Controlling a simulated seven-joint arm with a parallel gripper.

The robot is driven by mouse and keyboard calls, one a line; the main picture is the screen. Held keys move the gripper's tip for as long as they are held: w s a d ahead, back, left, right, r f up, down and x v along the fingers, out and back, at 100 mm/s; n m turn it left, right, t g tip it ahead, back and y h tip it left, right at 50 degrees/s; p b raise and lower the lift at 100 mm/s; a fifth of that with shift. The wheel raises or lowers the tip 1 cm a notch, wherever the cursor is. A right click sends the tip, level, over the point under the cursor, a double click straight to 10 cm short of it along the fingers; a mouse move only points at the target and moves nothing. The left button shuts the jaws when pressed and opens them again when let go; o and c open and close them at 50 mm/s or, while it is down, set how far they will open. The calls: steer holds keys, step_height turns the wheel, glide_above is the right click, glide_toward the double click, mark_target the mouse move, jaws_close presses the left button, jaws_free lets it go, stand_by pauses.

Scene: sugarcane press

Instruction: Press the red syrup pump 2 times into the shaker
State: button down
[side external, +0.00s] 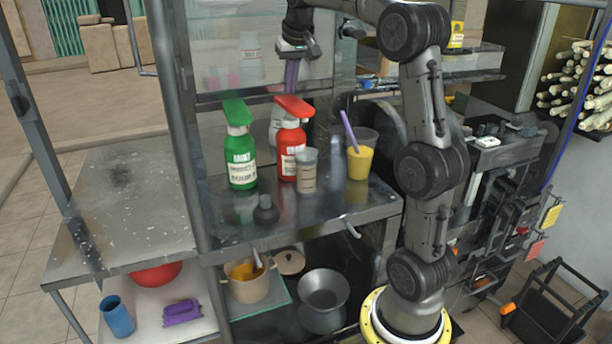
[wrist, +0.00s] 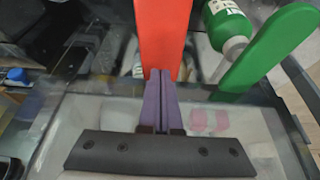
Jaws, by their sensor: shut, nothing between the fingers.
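The red syrup pump bottle (side external: 288,147) stands upright on the metal counter, with its red pump lever (side external: 293,106) on top. My gripper (side external: 291,90) points down with its purple fingers closed together, right above or at the red lever; I cannot tell whether they touch it. In the wrist view the shut fingertips (wrist: 161,76) lie over the lower end of the red lever (wrist: 163,32). A greyish cup (side external: 307,172), seemingly the shaker, stands just in front of the red bottle. The wrist view does not show the cup clearly.
A green mint pump bottle (side external: 241,160) stands left of the red one; its green lever (wrist: 270,50) shows in the wrist view. A glass of yellow drink (side external: 360,160) with a purple straw is to the right.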

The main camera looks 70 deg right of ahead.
mark_target(291, 100)
steer(key=shift+f, duration=0.2)
steer(key=shift+f, duration=2.1)
steer(key=shift+r, duration=2.25)
steer(key=shift+f, duration=0.1)
steer(key=shift+f, duration=2.15)
steer(key=shift+r, duration=2.25)
